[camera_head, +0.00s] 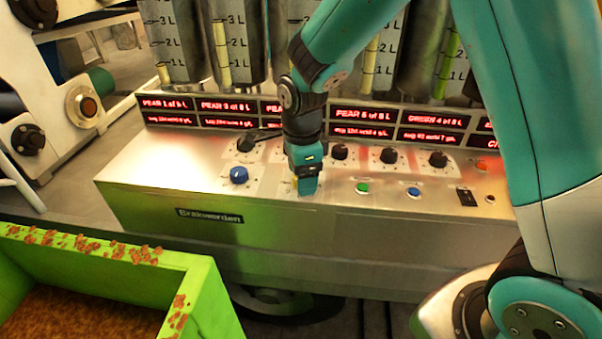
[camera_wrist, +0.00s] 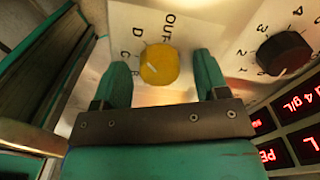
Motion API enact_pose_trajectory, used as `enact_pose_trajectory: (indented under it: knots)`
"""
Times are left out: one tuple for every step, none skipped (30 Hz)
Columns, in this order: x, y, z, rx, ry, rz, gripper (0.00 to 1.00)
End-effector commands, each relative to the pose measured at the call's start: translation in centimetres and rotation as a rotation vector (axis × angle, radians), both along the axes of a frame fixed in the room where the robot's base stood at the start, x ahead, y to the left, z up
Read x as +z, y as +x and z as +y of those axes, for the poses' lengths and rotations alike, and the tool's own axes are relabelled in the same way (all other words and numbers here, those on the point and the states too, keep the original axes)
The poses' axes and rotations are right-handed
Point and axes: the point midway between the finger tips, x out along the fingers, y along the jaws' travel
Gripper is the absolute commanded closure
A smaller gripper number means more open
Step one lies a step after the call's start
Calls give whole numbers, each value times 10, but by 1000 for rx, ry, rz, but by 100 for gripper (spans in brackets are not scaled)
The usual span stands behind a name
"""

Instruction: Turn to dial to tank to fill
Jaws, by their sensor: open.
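A yellow dial (camera_wrist: 158,64) sits on a pale label plate in the wrist view, with the letters D and C and the word OUT around it. A pale pointer line shows on its face. My gripper (camera_wrist: 161,72) is open, one finger on each side of the dial; I cannot tell whether either finger touches it. In the head view my gripper (camera_head: 306,187) points down onto the control panel (camera_head: 150,165) and hides most of the yellow dial. A blue dial (camera_head: 239,175) is to its left.
Several black knobs (camera_head: 389,156) line the panel's back, one close by in the wrist view (camera_wrist: 284,53). Red displays (camera_head: 366,115) and tanks stand behind. A green bin (camera_head: 205,290) is at front left.

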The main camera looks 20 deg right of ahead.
Motion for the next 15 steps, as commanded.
enact_pose_trajectory:
  knots:
    - [-1, 0, 0, 0, 0, 0, 33]
    - [-1, 0, 0, 0, 0, 0, 33]
    - [-1, 0, 0, 0, 0, 0, 33]
    - [-1, 0, 0, 0, 0, 0, 33]
    - [-1, 0, 0, 0, 0, 0, 33]
    - [-1, 0, 0, 0, 0, 0, 33]
    - [-1, 0, 0, 0, 0, 0, 33]
    - [-1, 0, 0, 0, 0, 0, 37]
    - [-1, 0, 0, 0, 0, 0, 46]
    - [-1, 0, 0, 0, 0, 0, 53]
    - [-1, 0, 0, 0, 0, 0, 60]
    - [-1, 0, 0, 0, 0, 0, 69]
    - [-1, 0, 0, 0, 0, 0, 76]
    - [-1, 0, 0, 0, 0, 0, 82]
    - [-1, 0, 0, 0, 0, 0, 82]
